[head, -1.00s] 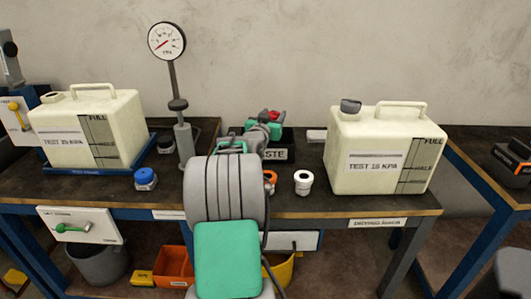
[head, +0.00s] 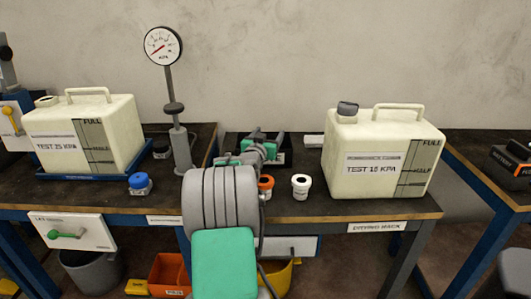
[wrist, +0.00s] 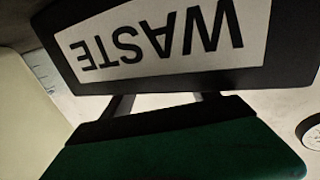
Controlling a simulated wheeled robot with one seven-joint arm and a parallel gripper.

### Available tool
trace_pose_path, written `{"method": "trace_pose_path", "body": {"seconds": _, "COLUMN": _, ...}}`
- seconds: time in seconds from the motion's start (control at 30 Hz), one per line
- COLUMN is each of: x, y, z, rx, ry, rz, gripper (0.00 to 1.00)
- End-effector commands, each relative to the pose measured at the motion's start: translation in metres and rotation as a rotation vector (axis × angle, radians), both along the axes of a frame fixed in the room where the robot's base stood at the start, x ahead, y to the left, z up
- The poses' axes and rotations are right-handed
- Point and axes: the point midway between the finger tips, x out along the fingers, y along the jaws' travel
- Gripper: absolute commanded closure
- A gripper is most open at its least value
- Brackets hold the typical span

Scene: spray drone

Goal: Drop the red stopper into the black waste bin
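The black waste bin (head: 288,145) stands at the back of the middle of the bench, mostly hidden behind my arm. Its WASTE label appears upside down in the wrist view, on the bin's dark wall (wrist: 180,84). My gripper (head: 262,146), grey and green, is at the bin in the head view. In the wrist view, two dark finger parts of my gripper (wrist: 168,102) run up behind the labelled wall, and their tips are hidden. I cannot see the red stopper in either current view, nor whether the fingers are apart or closed.
A cream canister (head: 378,155) stands right of the bin, with a white cup (head: 301,187) and an orange-ringed cup (head: 266,186) in front. A gauge on a stand (head: 173,110), a blue-capped bottle (head: 140,184) and another cream canister (head: 85,137) are to the left.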

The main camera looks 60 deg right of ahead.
Motion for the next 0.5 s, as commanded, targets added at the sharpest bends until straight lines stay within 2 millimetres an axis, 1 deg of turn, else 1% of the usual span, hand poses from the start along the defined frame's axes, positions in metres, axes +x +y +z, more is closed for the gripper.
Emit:
{"method": "trace_pose_path", "body": {"seconds": 0.27, "x": 0.0, "y": 0.0, "z": -0.001, "rx": 0.001, "ry": 0.0, "rz": 0.0, "gripper": 0.26}}
{"method": "trace_pose_path", "body": {"seconds": 0.33, "x": -0.001, "y": 0.004, "z": 0.0, "rx": 0.001, "ry": 0.0, "rz": 0.0, "gripper": 0.26}}
{"method": "trace_pose_path", "body": {"seconds": 0.43, "x": -0.002, "y": 0.018, "z": 0.001, "rx": 0.0, "ry": 0.001, "rz": 0.002, "gripper": 0.26}}
{"method": "trace_pose_path", "body": {"seconds": 0.5, "x": -0.005, "y": 0.033, "z": 0.001, "rx": 0.0, "ry": 0.001, "rz": 0.002, "gripper": 0.26}}
